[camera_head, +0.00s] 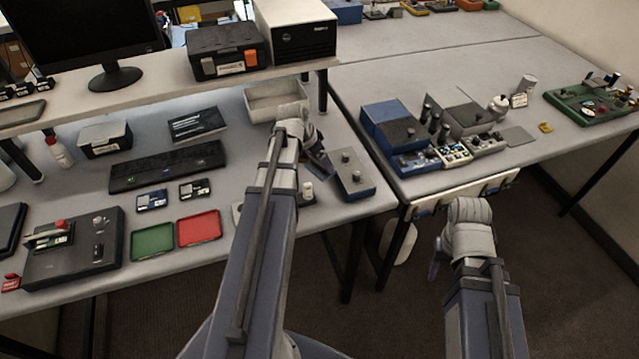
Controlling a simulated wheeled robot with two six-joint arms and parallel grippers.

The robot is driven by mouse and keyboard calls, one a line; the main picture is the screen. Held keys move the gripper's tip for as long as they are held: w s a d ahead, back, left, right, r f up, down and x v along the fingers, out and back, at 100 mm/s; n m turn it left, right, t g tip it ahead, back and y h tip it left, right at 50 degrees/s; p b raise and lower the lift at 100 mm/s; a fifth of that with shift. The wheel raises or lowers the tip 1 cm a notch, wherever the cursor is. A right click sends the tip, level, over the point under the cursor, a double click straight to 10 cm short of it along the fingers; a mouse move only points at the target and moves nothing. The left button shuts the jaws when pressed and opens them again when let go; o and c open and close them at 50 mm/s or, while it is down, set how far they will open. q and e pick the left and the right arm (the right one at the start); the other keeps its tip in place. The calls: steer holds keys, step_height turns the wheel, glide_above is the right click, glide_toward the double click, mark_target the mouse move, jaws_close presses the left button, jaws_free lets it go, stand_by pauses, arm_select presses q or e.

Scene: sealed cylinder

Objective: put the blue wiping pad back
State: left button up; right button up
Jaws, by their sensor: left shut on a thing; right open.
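My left gripper (314,155) is over the right part of the left table, in front of the pale open bin. It is shut on a small, flat, dark bluish thing (322,167), which looks like the blue wiping pad; the wrist hides part of the jaws, and I cannot tell whether the pad touches the table. My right gripper (436,262) is low, over the floor in front of the right table. It is open, its fingers mostly hidden behind the wrist.
The pale open bin (262,103) stands behind my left gripper. A grey-blue box with knobs (350,176) is close on its right. Green (153,242) and red (199,229) trays lie left of my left arm. A floor gap separates the tables' front parts.

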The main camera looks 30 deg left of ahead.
mark_target(317, 168)
arm_select(q)
step_height(317, 168, down, 4)
steer(key=b, duration=0.3)
steer(key=shift+f, duration=0.25)
steer(key=shift+f+b, duration=0.1)
steer(key=shift+b, duration=0.2)
step_height(317, 168, down, 4)
steer(key=b, duration=0.3)
steer(key=shift+r, duration=0.25)
steer(key=shift+b, duration=0.3)
steer(key=shift+f, duration=0.2)
steer(key=o, duration=1)
steer(key=shift+c, duration=0.2)
steer(key=shift+r, duration=0.15)
